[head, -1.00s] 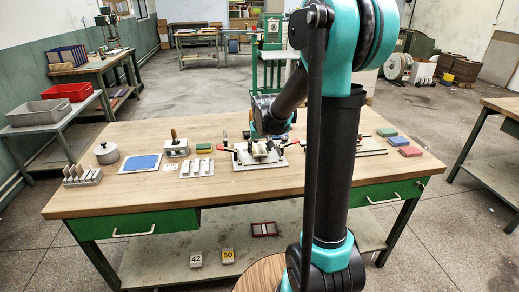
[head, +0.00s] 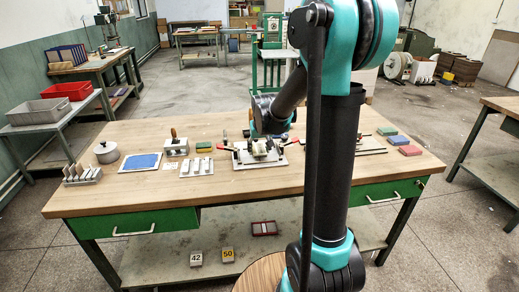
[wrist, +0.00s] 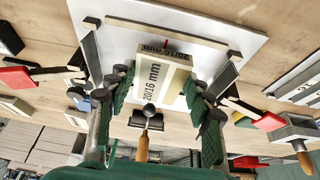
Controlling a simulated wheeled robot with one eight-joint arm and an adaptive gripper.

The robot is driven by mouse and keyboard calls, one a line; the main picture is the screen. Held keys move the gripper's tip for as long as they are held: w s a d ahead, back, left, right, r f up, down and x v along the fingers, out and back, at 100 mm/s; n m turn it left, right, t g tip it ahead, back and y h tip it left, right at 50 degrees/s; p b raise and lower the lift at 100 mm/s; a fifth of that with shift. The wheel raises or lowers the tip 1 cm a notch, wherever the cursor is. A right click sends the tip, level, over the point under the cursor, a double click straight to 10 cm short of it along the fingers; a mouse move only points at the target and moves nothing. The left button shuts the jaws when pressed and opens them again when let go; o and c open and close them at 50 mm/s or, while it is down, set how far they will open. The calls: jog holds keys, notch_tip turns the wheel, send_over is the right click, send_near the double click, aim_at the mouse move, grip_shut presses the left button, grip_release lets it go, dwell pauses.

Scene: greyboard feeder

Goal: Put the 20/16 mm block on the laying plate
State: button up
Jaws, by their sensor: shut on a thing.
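My gripper (wrist: 158,84) is shut on the pale block marked 20/16 mm (wrist: 150,76), with green finger pads on both sides of it. Behind the block in the wrist view is a pale plate (wrist: 235,25) with dark bars near two sides and red-handled clamps. The plate also shows in the head view (head: 240,162) near the middle of the bench, with my gripper (head: 261,150) over it. I cannot tell whether the block touches the plate. In the head view the block is small and partly hidden by the gripper.
A blue pad (head: 141,162), a grey lidded pot (head: 107,153) and a rack of upright pieces (head: 82,174) stand on the left of the wooden bench (head: 130,195). Green, blue and red blocks (head: 398,140) lie at the right. The bench front is clear.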

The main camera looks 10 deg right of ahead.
jog(key=shift+f, duration=0.85)
dwell(1.1)
jog(key=o, duration=1.3)
jog(key=shift+c, duration=0.2)
jog(key=v, duration=1.2)
jog(key=shift+s, duration=0.15)
